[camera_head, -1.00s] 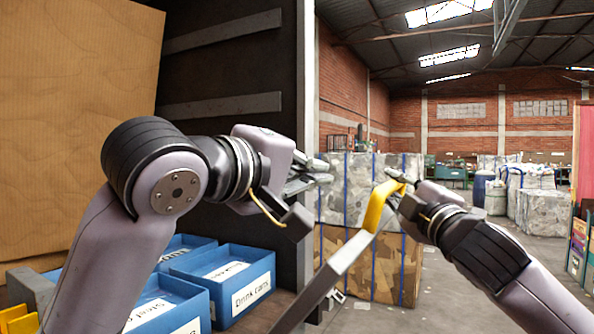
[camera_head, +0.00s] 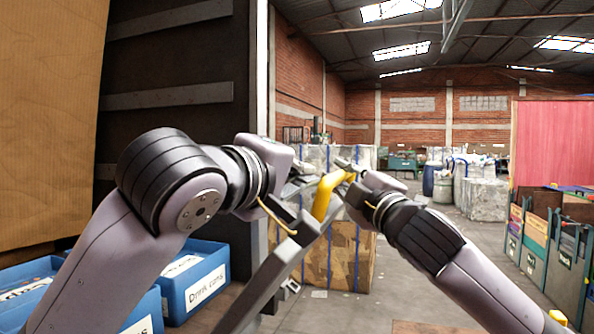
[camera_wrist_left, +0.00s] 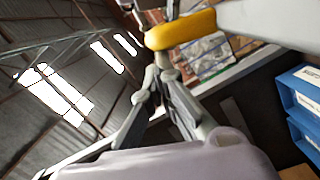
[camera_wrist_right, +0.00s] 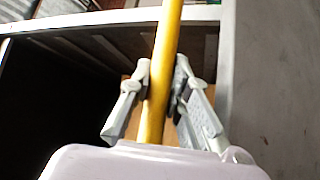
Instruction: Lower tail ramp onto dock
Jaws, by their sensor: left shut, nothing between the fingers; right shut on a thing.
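The tail ramp shows as a long grey bar (camera_head: 262,288) slanting up to a yellow handle (camera_head: 327,196) in the head view. My right gripper (camera_head: 348,172) is at the handle's top end. In the right wrist view the yellow handle (camera_wrist_right: 163,55) runs between the fingers of my right gripper (camera_wrist_right: 160,75), which is shut on it. My left gripper (camera_head: 312,166) is shut and empty, just left of the handle. In the left wrist view the handle (camera_wrist_left: 180,30) lies beyond the fingertips of my left gripper (camera_wrist_left: 153,82). Whether the ramp touches the dock is hidden.
Blue labelled bins (camera_head: 195,282) stand inside the dark container at left, by a tall cardboard sheet (camera_head: 45,110). Strapped bales (camera_head: 345,255) stand behind the handle. Sorted panels in racks (camera_head: 545,250) stand at right. Open floor (camera_head: 485,240) lies between bales and racks.

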